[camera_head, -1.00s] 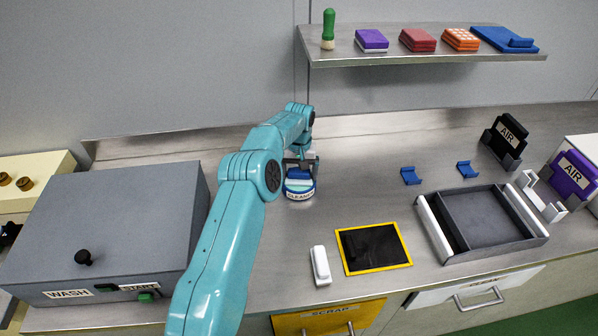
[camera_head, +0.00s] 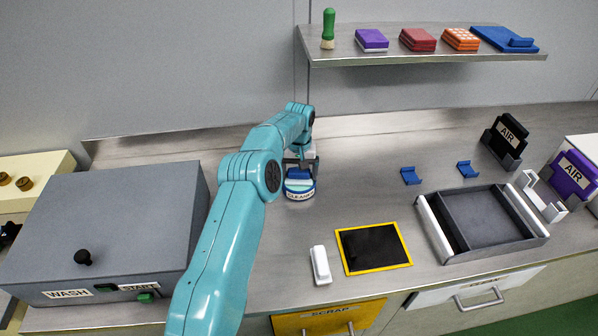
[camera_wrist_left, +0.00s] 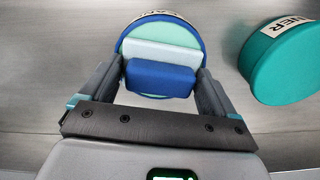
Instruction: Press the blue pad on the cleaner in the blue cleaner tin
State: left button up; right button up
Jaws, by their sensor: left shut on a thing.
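My left gripper (camera_head: 300,163) is shut on the blue pad (camera_head: 298,173), which has a pale layer along one side. In the left wrist view the pad (camera_wrist_left: 162,77) sits between the two fingers (camera_wrist_left: 160,95). The blue cleaner tin (camera_head: 300,192) stands on the bench below the pad. Its blue rim, label and mint-green cleaner show in the left wrist view (camera_wrist_left: 163,32), where the pad overlaps the cleaner. I cannot tell whether the pad touches the cleaner. My right gripper is not in view.
A teal cleaner tin (camera_wrist_left: 285,62) stands close to the right in the wrist view. The grey wash box (camera_head: 110,230) is left of my arm. A white block (camera_head: 320,265), a yellow-edged black mat (camera_head: 405,262) and a grey tray (camera_head: 485,218) lie to the right. A shelf (camera_head: 400,55) is behind.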

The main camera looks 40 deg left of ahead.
pick_arm(q)
jog(key=shift+r+p, duration=2.3)
jog(key=shift+r, duration=1.2)
jog(key=shift+f, duration=0.1)
jog(key=shift+s, duration=0.1)
